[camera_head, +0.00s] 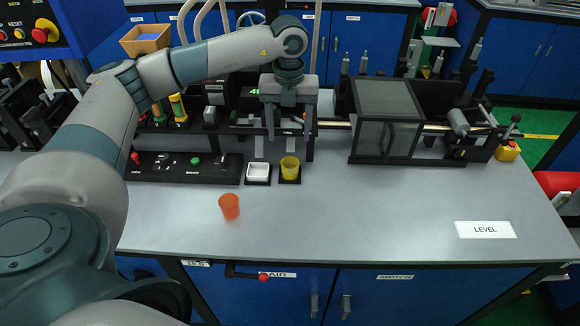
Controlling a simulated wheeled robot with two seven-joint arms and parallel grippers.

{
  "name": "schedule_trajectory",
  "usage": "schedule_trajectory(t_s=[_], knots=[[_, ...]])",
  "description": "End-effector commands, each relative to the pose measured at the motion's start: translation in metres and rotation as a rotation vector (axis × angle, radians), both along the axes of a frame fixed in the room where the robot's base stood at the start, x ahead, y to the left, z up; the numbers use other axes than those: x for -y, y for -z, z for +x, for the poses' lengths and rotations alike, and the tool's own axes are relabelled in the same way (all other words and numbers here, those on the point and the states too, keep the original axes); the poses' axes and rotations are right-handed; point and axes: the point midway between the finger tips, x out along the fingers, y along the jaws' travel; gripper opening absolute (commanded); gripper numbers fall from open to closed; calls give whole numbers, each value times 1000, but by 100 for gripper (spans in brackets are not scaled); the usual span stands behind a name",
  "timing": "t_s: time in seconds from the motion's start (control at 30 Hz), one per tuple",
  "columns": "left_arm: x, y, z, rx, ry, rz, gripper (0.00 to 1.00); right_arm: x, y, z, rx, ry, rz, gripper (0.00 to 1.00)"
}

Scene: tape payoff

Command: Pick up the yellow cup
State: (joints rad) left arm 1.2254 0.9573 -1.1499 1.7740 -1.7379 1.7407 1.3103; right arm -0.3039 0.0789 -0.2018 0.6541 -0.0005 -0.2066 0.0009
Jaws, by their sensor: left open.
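The yellow cup (290,169) stands upright on a small black square base near the middle of the grey bench. My left gripper (289,146) points down over it, with its two dark fingers spread apart. The fingertips appear just above or behind the cup's rim; I cannot tell the exact depth. Nothing shows between the fingers, and the cup's rim and side are visible. My right gripper is not in view.
A white square dish (258,171) sits directly left of the yellow cup. An orange cup (229,206) stands nearer the front. A black control strip (185,167) lies left, and a machine with a clear-sided box (388,115) stands right. The front right bench is clear except for the LEVEL label (486,230).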

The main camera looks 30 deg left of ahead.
Motion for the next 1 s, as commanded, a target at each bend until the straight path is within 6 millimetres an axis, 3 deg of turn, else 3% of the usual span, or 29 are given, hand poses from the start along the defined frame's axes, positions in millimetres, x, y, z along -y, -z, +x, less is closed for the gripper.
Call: schedule_trajectory(t_s=[0.1, 0.4, 1.0], knots=[[0, 16, -1, -3, -1, 1, 60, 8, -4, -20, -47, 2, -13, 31], [0, 59, 0, -1, -2, 1, 60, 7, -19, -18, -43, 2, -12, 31], [2, 71, -2, -1, 0, 0, 60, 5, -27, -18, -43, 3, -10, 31]])
